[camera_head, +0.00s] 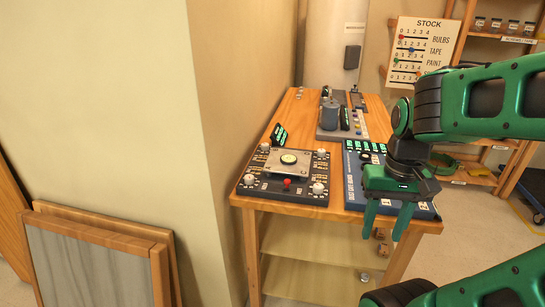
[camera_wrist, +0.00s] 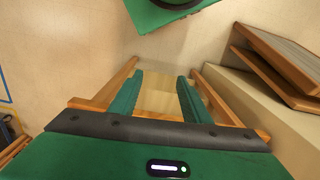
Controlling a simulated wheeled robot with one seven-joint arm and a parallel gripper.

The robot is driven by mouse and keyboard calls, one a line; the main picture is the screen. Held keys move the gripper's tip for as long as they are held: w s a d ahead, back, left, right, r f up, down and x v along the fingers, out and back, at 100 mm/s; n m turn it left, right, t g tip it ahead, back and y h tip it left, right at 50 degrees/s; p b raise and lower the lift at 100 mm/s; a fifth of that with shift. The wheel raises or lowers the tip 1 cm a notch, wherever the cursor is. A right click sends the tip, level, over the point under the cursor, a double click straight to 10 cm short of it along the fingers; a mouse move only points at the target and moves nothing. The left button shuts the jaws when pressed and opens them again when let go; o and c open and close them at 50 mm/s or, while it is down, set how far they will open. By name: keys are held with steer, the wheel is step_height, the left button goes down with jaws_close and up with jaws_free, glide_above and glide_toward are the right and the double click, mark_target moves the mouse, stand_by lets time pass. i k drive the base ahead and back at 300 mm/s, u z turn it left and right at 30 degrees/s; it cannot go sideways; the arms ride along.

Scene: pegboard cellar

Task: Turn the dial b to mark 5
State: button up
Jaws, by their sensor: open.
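A dark control panel (camera_head: 262,187) lies on the wooden bench, at the left of its near end. It carries several pale round knobs (camera_head: 319,188), a red button (camera_head: 287,183) and a raised metal plate (camera_head: 272,161) with a round gauge. The lettering is too small to read, so I cannot tell which dial is b or where it points. My green gripper (camera_head: 385,234) is open and empty, with its fingers pointing down near the bench's right front edge, to the right of the panel. The wrist view shows the open fingers (camera_wrist: 157,100) with nothing between them; no dial shows there.
A blue panel (camera_head: 353,190) with green displays lies beside the dark panel, partly behind my gripper. Grey devices (camera_head: 329,115) stand farther back on the wooden bench (camera_head: 284,201). A wall corner (camera_head: 215,150) borders the bench's left side. Framed boards (camera_head: 100,250) lean at lower left.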

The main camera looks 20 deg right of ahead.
mark_target(265, 145)
steer(key=k, duration=1.2)
steer(key=z, duration=0.35)
steer(key=i, duration=1.9)
steer(key=u, duration=0.25)
